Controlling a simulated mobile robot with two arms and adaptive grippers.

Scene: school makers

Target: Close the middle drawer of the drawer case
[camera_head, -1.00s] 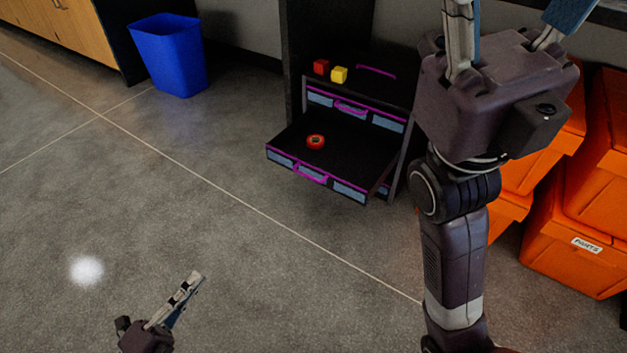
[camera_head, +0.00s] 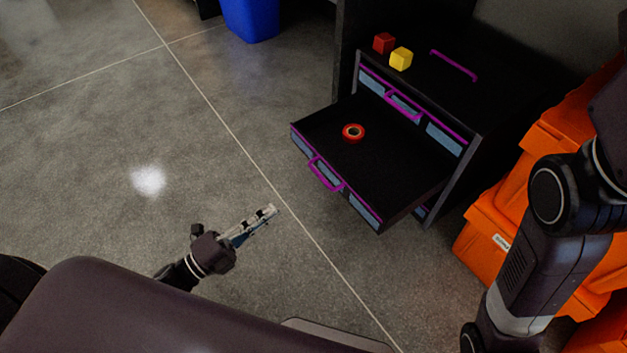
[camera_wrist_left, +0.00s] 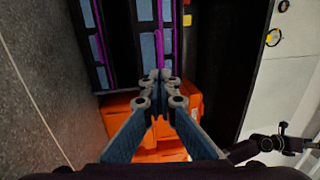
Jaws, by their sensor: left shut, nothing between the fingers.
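The dark drawer case (camera_head: 465,105) with purple handles stands right of centre in the head view. Its middle drawer (camera_head: 395,175) is pulled far out, with its purple handle (camera_head: 322,178) facing lower left. A red ring-shaped roll (camera_head: 353,132) lies inside it. My left gripper (camera_head: 272,211) is shut and empty, in front of the drawer and apart from it. In the left wrist view, the shut fingers (camera_wrist_left: 157,82) point toward the drawer fronts, which appear upright; a purple handle (camera_wrist_left: 97,48) shows at left. My right arm shows at right, but its gripper is out of view.
Red (camera_head: 384,43) and yellow (camera_head: 401,58) blocks sit on the case top. Orange bins (camera_head: 487,225) stand close on the case's right, beside my right arm. A blue bin (camera_head: 252,18) stands at the back. The floor left of the drawer is clear.

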